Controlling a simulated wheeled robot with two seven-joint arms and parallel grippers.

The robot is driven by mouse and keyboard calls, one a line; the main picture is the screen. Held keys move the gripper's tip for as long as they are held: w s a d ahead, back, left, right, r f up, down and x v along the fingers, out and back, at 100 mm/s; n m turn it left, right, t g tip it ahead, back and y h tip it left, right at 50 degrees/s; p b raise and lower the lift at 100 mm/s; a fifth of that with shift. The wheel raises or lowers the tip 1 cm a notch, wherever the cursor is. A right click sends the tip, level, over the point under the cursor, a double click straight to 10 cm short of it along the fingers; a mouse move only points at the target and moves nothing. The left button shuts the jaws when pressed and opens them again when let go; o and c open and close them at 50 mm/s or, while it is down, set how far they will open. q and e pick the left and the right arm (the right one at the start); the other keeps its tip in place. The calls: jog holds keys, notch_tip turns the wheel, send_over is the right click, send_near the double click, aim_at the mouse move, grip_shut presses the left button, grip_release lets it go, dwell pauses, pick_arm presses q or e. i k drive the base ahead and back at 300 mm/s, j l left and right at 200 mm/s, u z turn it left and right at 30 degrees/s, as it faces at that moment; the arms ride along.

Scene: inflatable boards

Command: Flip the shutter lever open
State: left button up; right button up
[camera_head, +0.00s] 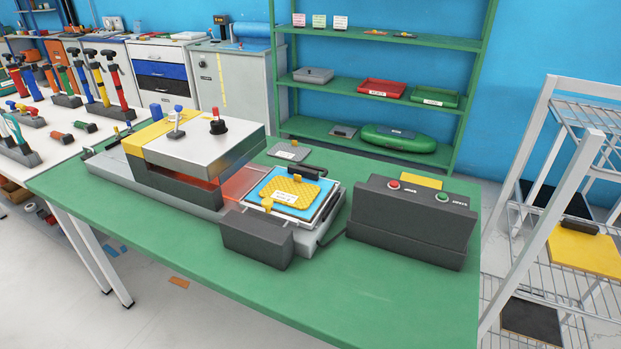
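A boxy machine (185,150) with a pale metal top and dark sides stands on the green table (190,258). I cannot tell for sure which of these is the shutter lever. A reddish, see-through panel (240,182) shows at the machine's right opening. Neither of my grippers is in view.
A tray (325,211) with a yellow textured piece (289,190) on blue lies right of the machine. A dark block (257,238) sits before it. A control box (413,222) with red and green buttons stands further right. The table's front is clear.

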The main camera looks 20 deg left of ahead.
aim_at(177, 107)
jog(key=l+u, duration=0.1)
jog(key=u, duration=0.4)
jog(key=l+u, duration=0.2)
jog(key=u, duration=0.3)
jog(key=l+u, duration=0.15)
jog(key=u, duration=0.3)
jog(key=i, duration=0.05)
